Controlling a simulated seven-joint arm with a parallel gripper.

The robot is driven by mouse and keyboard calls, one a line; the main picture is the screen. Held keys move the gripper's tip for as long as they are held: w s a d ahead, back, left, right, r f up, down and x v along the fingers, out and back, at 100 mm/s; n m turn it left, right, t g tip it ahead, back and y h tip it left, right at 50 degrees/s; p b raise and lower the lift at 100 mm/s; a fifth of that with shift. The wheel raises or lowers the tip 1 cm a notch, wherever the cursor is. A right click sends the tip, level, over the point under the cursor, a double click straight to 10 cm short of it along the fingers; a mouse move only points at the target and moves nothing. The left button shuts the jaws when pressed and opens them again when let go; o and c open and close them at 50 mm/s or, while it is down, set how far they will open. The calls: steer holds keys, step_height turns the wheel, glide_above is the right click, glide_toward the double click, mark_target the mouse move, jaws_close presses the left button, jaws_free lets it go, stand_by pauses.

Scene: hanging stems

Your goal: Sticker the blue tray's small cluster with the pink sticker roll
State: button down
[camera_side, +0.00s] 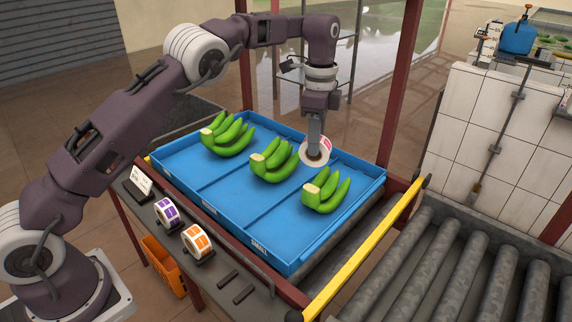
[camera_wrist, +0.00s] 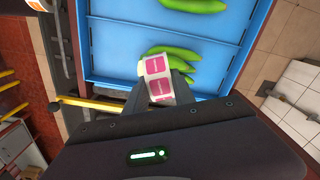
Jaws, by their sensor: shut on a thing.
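The pink sticker roll (camera_side: 326,142) is held in my gripper (camera_side: 315,146) above the blue tray (camera_side: 289,262). In the wrist view the roll (camera_wrist: 157,67) shows its pink labels between the fingers (camera_wrist: 160,88). The tray's right compartment has SMALL printed on its front wall. The small cluster (camera_side: 326,192), green bananas, lies in that compartment. The roll is behind and slightly left of this cluster in the side view, seemingly above it and apart. In the wrist view green bananas (camera_wrist: 178,53) are partly hidden behind the roll.
Two more clusters lie in the tray, one in the middle (camera_side: 273,162) and one at the left (camera_side: 229,135). A purple roll (camera_side: 166,212) and an orange roll (camera_side: 196,240) stand on the front ledge beside a white card (camera_side: 141,181). A yellow rail (camera_side: 368,248) runs along the right.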

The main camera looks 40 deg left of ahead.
mark_target(330, 148)
steer(key=shift+w+d+r+m, duration=0.15)
steer(key=shift+w+d+m, duration=0.15)
steer(key=shift+d, duration=0.35)
steer(key=shift+w+d+r+m, duration=0.15)
steer(key=shift+w+d+m, duration=0.15)
steer(key=shift+d, duration=0.3)
steer(key=shift+d+f, duration=0.25)
steer(key=shift+f, duration=1.15)
steer(key=shift+d+f, duration=0.2)
steer(key=shift+f, duration=1.2)
steer(key=shift+f, duration=0.2)
steer(key=r, duration=0.6)
steer(key=shift+w+a, duration=0.15)
steer(key=shift+a, duration=0.05)
steer(key=shift+s+d+r, duration=0.2)
steer(key=shift+r, duration=0.4)
